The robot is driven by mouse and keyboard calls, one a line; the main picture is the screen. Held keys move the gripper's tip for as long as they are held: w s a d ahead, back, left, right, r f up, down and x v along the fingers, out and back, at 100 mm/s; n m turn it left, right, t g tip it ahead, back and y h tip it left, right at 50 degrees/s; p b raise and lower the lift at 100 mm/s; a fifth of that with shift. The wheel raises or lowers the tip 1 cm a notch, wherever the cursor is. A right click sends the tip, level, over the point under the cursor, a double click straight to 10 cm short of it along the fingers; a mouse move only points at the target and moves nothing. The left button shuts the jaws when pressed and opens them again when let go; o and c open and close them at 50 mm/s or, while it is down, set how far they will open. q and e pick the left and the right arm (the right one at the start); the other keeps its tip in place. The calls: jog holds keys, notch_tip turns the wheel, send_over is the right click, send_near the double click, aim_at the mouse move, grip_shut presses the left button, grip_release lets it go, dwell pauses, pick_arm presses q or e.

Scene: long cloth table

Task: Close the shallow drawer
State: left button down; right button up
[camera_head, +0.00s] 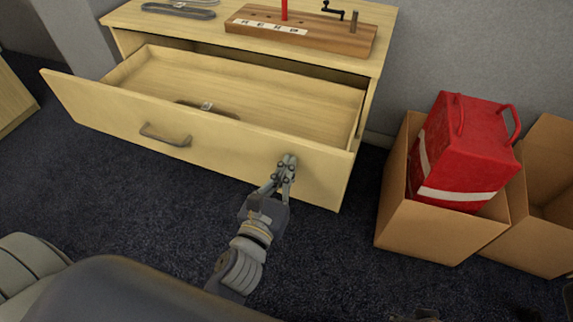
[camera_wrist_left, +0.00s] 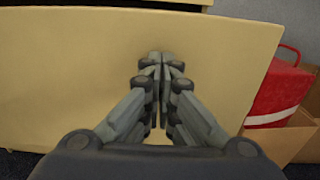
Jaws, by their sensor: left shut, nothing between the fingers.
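The shallow drawer (camera_head: 200,132) is pulled well out of the light wood cabinet (camera_head: 359,125). Its front panel faces me and carries a grey bar handle (camera_head: 165,136) left of its middle. A dark strap-like item (camera_head: 207,108) lies inside the drawer. My left gripper (camera_head: 289,160) is shut and empty, with its fingertips at the right part of the drawer front, right of the handle. In the left wrist view the shut fingers (camera_wrist_left: 161,60) point at the plain drawer front (camera_wrist_left: 80,75); I cannot tell whether they touch it. My right gripper cannot be made out.
A wooden board with pegs (camera_head: 300,33) and dark straps (camera_head: 178,10) lie on the cabinet top. Right of the cabinet, a cardboard box (camera_head: 440,235) holds a red bag (camera_head: 465,140). Another open box (camera_head: 548,200) stands beside it. Dark carpet (camera_head: 130,210) in front of the drawer is clear.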

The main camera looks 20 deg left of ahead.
dwell(0.3)
